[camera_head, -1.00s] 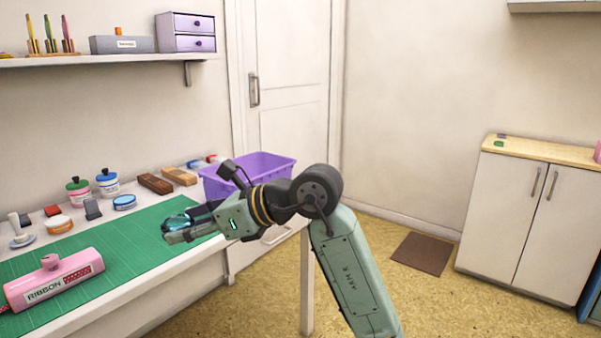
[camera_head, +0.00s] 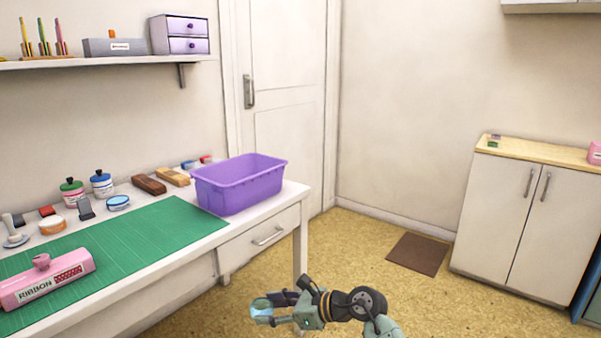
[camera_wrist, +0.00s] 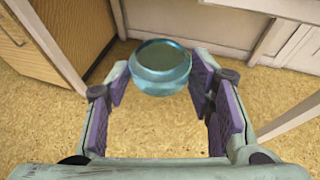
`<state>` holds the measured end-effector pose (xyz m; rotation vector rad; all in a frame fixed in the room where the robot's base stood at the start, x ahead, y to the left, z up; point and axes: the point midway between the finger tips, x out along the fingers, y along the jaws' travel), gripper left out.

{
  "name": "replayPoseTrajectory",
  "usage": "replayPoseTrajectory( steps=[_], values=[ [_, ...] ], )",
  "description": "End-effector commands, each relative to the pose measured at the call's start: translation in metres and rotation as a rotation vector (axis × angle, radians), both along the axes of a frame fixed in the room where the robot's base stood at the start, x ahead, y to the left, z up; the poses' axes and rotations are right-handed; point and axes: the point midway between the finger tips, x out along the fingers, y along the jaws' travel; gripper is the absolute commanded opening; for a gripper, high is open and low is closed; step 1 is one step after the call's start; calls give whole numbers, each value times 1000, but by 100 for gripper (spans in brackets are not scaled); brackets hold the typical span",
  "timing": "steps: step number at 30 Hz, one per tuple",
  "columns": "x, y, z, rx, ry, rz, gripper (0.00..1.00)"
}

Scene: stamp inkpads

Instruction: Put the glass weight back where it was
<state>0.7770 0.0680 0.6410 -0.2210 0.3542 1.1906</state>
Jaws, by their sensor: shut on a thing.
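The glass weight (camera_wrist: 160,68) is a round, clear blue-tinted piece. In the wrist view it sits between the fingertips of my gripper (camera_wrist: 158,86), which is shut on it. In the head view my gripper (camera_head: 276,303) is low over the open floor, in front of the table's right end, and the blue glass weight (camera_head: 262,308) shows at its tip. The glass is apart from the table and the floor lies below it.
The white table (camera_head: 291,197) holds a green mat (camera_head: 140,245), a purple bin (camera_head: 238,188), a pink ribbon box (camera_head: 45,282), and several stamps and inkpads along the back. A white cabinet (camera_head: 510,215) stands at right. A brown mat (camera_head: 418,254) lies on the floor.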

Motion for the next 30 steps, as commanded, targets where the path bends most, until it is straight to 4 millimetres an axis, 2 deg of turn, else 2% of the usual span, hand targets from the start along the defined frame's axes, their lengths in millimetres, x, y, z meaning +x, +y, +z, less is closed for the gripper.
replayPoseTrajectory(
  steps=[1,3,9,12,15,18,21,30],
  values=[
    [-1,-15,-28,4,8,-29,10],
    [-4,-30,-67,4,8,-61,10],
    [-29,-62,-176,4,7,-157,10],
    [-46,-69,-221,4,6,-200,10],
    [-61,-71,-256,2,4,-230,10],
    [-71,-70,-278,1,2,-251,10],
    [-77,-68,-290,-1,1,-259,10],
    [-79,-68,-294,-2,0,-261,10]
  ],
)
